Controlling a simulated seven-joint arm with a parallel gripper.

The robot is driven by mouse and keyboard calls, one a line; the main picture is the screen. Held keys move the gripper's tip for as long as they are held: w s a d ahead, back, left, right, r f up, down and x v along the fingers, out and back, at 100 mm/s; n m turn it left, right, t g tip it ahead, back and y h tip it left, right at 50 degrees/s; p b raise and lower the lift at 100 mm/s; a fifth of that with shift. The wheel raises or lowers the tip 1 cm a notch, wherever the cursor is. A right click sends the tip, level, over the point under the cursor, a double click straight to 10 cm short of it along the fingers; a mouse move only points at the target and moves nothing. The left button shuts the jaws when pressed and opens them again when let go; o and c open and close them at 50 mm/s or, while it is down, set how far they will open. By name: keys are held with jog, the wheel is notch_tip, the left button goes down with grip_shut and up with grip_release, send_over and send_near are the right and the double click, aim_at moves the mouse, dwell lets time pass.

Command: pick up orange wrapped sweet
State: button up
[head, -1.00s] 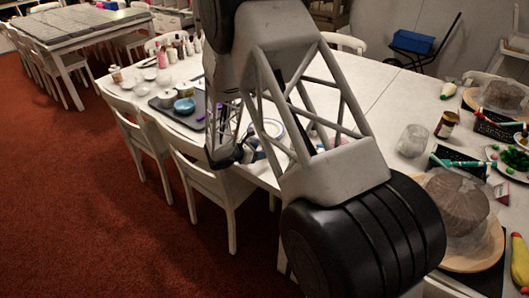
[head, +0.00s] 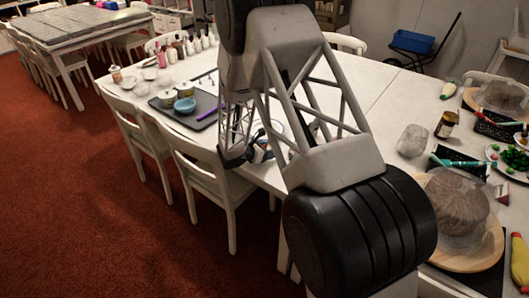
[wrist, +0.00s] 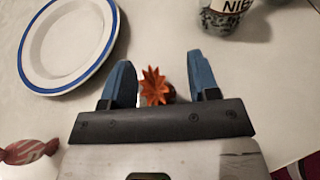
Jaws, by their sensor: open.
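The orange wrapped sweet (wrist: 154,86) shows in the wrist view, with its pleated orange wrapper end fanned out. It lies on the white table between the two blue fingers of my gripper (wrist: 160,82). The fingers are apart, with clear gaps on both sides of the sweet. Part of the sweet is hidden behind the gripper's dark bar. In the head view my arm covers this spot, and I cannot make out the sweet there.
A white plate with a blue rim (wrist: 27,58) lies at the upper left of the wrist view. A jar (wrist: 226,20) stands at the upper right. A red wrapped sweet (wrist: 30,151) is at the lower left. A dark tray (head: 190,118) with bowls is farther along the table.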

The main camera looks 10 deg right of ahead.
jog(key=c, duration=1)
jog(key=shift+r, duration=0.2)
jog(key=shift+r, duration=0.85)
jog(key=shift+s+r, duration=0.3)
jog(key=shift+r, duration=0.45)
jog(key=s, duration=0.5)
jog(key=s+r, duration=0.1)
jog(key=s, duration=0.4)
jog(key=s+d, duration=0.1)
jog(key=s, duration=0.4)
jog(key=shift+s+r, duration=0.2)
